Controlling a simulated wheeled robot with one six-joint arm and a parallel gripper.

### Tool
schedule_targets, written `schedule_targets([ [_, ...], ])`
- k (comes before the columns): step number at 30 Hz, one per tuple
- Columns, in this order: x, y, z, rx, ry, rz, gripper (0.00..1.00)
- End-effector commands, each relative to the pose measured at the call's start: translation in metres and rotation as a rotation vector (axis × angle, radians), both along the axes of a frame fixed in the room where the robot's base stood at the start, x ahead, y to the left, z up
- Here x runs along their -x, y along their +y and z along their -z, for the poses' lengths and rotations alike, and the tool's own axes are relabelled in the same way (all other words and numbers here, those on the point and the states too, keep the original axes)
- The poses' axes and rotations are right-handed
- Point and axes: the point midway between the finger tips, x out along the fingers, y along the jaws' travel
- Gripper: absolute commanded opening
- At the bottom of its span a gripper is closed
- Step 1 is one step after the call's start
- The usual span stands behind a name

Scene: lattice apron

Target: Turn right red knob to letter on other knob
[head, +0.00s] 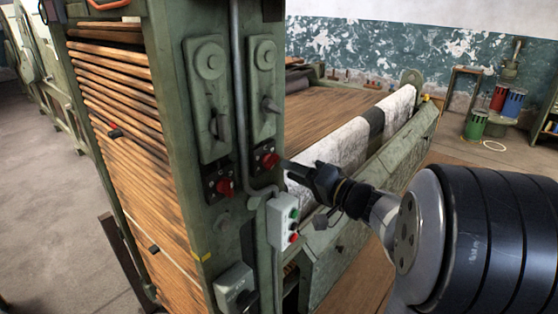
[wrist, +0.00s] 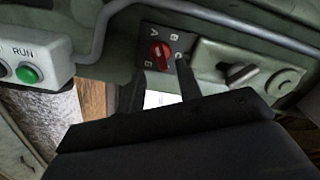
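The right red knob (head: 269,160) sits on a dark plate on the green machine post, below a lever. The left red knob (head: 224,186) is on a similar plate, lower and to the left; the letter it points to is too small to read. My gripper (head: 288,167) is just right of the right knob. In the wrist view a red knob (wrist: 160,56) shows on its dark plate, with small white letters around it, seen rotated. My gripper (wrist: 163,88) is open there, its two dark fingers apart, with the knob just beyond them. No contact is visible.
A grey box with green and red buttons (head: 284,222) hangs below the right knob; its RUN label and green button (wrist: 27,74) show in the wrist view. A grey conduit (head: 239,100) runs between the two levers and bends towards the box.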

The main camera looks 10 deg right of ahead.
Motion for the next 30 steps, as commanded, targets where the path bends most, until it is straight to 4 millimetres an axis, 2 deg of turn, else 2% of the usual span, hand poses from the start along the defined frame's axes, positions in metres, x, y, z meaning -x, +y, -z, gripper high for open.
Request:
schedule_targets([
  [3, -0.016, 0.013, -0.002, -0.002, 0.003, -0.004, 0.34],
  [9, -0.035, 0.025, -0.001, -0.002, 0.001, -0.002, 0.34],
  [21, -0.04, 0.029, 0.0, 0.0, 0.0, 0.0, 0.34],
  [30, -0.04, 0.029, 0.0, 0.0, 0.0, 0.0, 0.09],
])
